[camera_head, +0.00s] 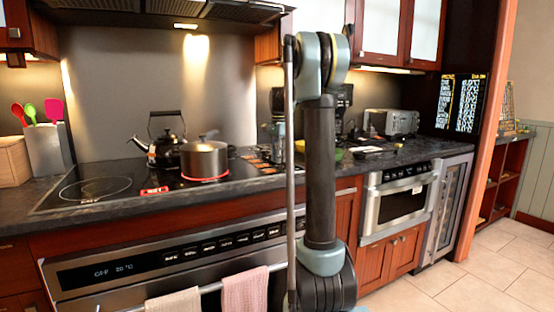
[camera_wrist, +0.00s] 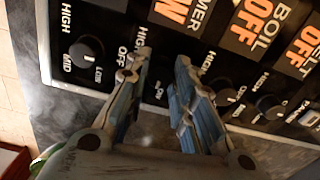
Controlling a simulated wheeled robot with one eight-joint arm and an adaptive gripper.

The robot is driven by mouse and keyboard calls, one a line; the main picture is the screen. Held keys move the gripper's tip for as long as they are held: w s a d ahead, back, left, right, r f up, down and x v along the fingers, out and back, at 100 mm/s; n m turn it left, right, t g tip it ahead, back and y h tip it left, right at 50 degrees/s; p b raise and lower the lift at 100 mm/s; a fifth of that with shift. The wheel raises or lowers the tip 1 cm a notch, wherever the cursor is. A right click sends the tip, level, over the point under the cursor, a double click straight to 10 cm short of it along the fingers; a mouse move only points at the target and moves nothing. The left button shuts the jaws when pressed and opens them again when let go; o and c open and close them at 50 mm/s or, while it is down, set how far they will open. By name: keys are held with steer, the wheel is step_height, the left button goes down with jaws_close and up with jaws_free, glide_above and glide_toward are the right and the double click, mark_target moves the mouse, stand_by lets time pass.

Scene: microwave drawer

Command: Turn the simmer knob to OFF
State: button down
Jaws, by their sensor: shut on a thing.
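In the wrist view, my gripper (camera_wrist: 157,68) has its two blue-grey fingers down at the control panel (camera_wrist: 118,20). They close around a knob, mostly hidden in the dark gap between them; it appears to be the simmer knob. The labels HIGH, OFF and LOW show around the fingers. Two other orange displays read OFF (camera_wrist: 258,20). In the head view, my arm hides most of the panel, and the gripper is not clear.
Another black knob (camera_wrist: 87,50) is left of my fingers, and further knobs (camera_wrist: 270,105) are to the right. In the head view, a black kettle (camera_head: 165,140) and a steel pot (camera_head: 204,159) stand on the cooktop (camera_head: 95,189). A toaster (camera_head: 391,121) is farther right.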

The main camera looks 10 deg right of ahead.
steer(key=shift+d, duration=0.1)
steer(key=c, duration=1.3)
jaws_free()
steer(key=shift+c, duration=0.2)
step_height(320, 180, up, 12)
